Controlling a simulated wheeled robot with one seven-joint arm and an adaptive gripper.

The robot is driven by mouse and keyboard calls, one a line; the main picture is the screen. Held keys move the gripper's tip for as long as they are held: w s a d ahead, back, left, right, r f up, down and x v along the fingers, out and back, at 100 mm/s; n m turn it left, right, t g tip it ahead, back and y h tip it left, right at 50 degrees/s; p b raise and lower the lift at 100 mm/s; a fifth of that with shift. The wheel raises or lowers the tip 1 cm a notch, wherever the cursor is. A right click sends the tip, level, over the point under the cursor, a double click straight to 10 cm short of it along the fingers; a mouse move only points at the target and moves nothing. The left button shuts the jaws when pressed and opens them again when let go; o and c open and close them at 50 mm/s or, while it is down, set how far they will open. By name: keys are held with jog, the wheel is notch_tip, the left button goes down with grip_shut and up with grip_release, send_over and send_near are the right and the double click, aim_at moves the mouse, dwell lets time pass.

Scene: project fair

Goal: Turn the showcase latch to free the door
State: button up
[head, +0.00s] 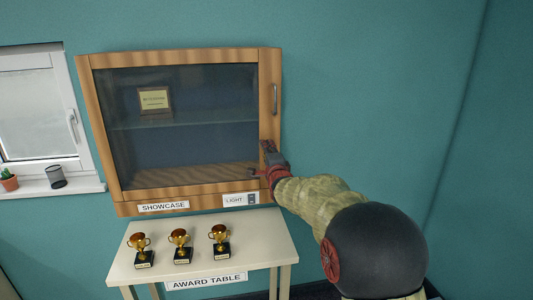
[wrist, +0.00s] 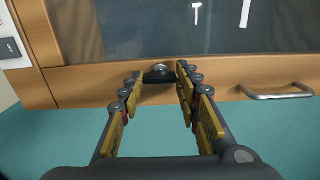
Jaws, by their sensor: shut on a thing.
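The showcase (head: 85,95) is a wooden wall cabinet with a dark glass door (head: 190,110), which looks closed. My gripper (head: 262,160) is at the lower right of the door frame. In the wrist view, my gripper (wrist: 158,76) has its two fingers on either side of the dark latch (wrist: 159,70), which has a rounded metal middle. The fingers are shut on the latch at the wooden frame. The fingertips and the latch's ends overlap, so its exact angle is hard to tell. In the head view my gripper mostly hides the latch.
A metal door handle (head: 273,98) is above my gripper on the frame. A light switch (head: 251,199) is below the door. The award table (head: 275,240) with three trophies stands under the showcase. A plaque (head: 154,100) is inside. The wall to the right is clear.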

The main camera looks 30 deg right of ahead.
jog(key=o, duration=1.2)
jog(key=shift+c, duration=0.2)
jog(key=v, duration=1.2)
